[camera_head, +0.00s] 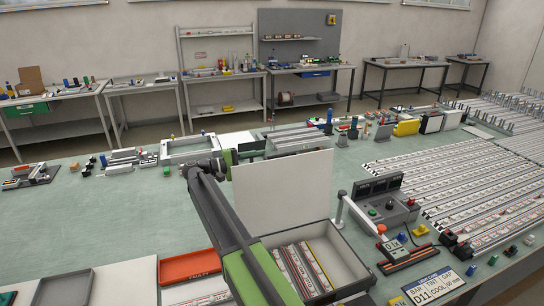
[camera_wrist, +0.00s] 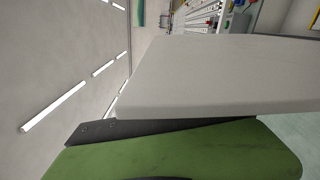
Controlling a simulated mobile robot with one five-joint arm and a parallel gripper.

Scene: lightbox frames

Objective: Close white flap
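The white flap (camera_head: 284,188) stands upright, open, at the back edge of a grey box (camera_head: 352,265) in the head view. The box is open on top and holds several long printed strips (camera_head: 300,268). My gripper (camera_head: 228,165) is at the upper left edge of the flap, with its green and dark parts beside it. In the wrist view the flap (camera_wrist: 230,75) fills much of the picture, close above a dark finger plate and green part of my gripper (camera_wrist: 150,130). Whether the fingers touch the flap is unclear. My arm hides the box's left side.
An orange tray (camera_head: 188,266) lies left of the box. A grey control box (camera_head: 388,205) and a small white-armed stand (camera_head: 350,212) are close on its right. Long striped rails (camera_head: 460,185) cover the right side. The green table (camera_head: 110,215) is clear at left.

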